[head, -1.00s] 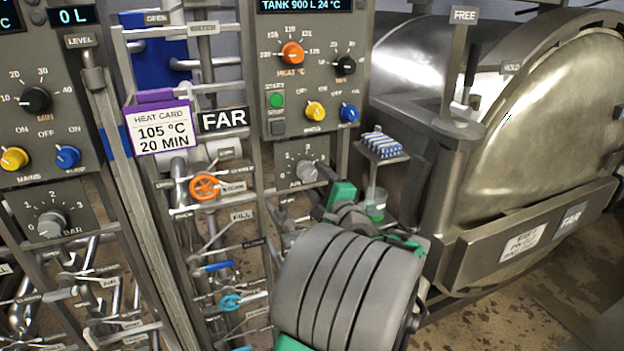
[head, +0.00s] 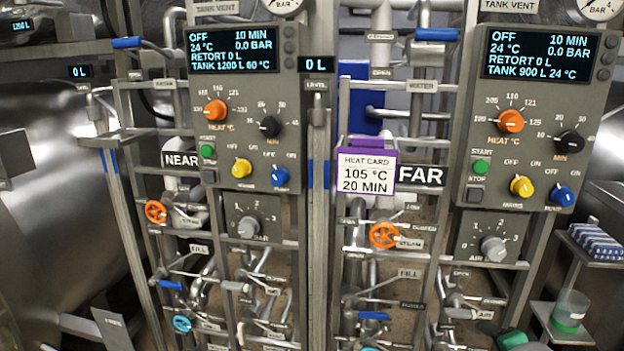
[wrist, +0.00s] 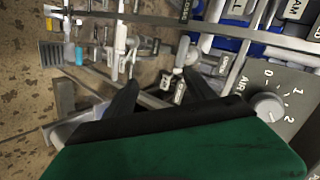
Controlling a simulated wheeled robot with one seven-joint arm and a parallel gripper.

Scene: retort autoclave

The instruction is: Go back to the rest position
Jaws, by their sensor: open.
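My gripper (wrist: 161,82) shows in the wrist view as two dark fingers spread apart beyond a green body, with nothing between them. It is beside the grey air knob (wrist: 267,106), which is to its right, and pipes and valves lie beyond the fingers. In the head view only a small green part of my arm (head: 512,340) shows at the bottom right, below the far panel's air dial (head: 493,248); the fingers are hidden there.
The far control panel (head: 535,138) and the near control panel (head: 244,95) stand side by side above racks of pipes. A heat card (head: 366,174) reads 105 °C, 20 MIN. A shelf with blue-striped items (head: 597,243) and a clear beaker (head: 569,310) are at the right.

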